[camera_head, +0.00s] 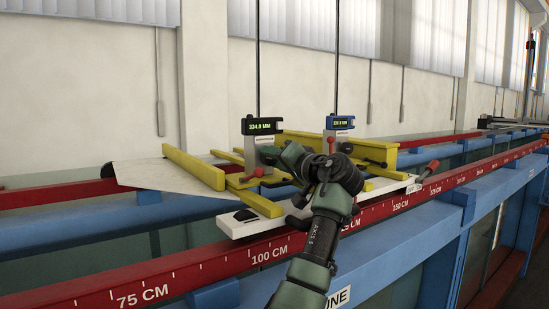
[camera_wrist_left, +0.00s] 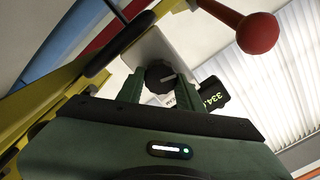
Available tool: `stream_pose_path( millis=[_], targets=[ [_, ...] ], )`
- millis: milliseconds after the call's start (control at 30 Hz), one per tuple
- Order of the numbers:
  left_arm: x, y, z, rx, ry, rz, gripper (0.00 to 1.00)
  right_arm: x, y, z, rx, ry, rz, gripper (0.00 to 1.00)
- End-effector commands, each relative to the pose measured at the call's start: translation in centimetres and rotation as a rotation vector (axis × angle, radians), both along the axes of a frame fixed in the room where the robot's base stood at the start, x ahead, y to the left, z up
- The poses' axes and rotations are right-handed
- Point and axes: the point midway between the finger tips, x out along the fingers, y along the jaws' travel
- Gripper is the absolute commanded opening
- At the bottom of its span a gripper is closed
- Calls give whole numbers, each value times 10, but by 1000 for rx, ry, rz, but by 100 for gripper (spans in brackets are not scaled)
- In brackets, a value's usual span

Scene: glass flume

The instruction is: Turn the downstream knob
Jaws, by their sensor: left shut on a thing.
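A black knob (camera_wrist_left: 160,76) with a pale pointer line sits on a light grey gauge body, between the two green fingers of my left gripper (camera_wrist_left: 159,88) in the left wrist view. The fingers are shut on it. In the head view my left gripper (camera_head: 272,154) reaches to the gauge with the black display (camera_head: 264,126), which reads about 334.9 MM; the knob is hidden there. A second gauge with a blue display (camera_head: 340,123) stands to the right, its reading too small to be sure of. I cannot tell which is labelled downstream. My right gripper is not in view.
A red lever ball (camera_wrist_left: 257,33) is close to the right finger. Yellow bars (camera_head: 193,167) and a white carriage (camera_head: 240,223) surround the gauges. Thin vertical rods rise behind them. The red scale rail (camera_head: 200,274) and blue beams run along the flume.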

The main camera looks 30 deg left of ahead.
Motion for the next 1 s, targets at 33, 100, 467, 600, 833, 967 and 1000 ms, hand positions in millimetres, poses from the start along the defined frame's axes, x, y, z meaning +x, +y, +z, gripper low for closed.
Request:
stream_pose_path(
  millis=[33,100,467,600,833,967,1000],
  targets=[
    [-1,1,5,11,3,-1,0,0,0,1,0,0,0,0],
    [-1,1,5,16,15,-1,0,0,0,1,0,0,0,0],
    [-1,1,5,22,27,-1,0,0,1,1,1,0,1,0],
    [-1,1,5,21,26,-1,39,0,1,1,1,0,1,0],
    [0,1,3,18,28,0,57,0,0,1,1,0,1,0],
    [0,0,2,17,30,0,57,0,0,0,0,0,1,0],
    [-1,-1,1,16,30,-1,57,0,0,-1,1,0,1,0]
  ],
)
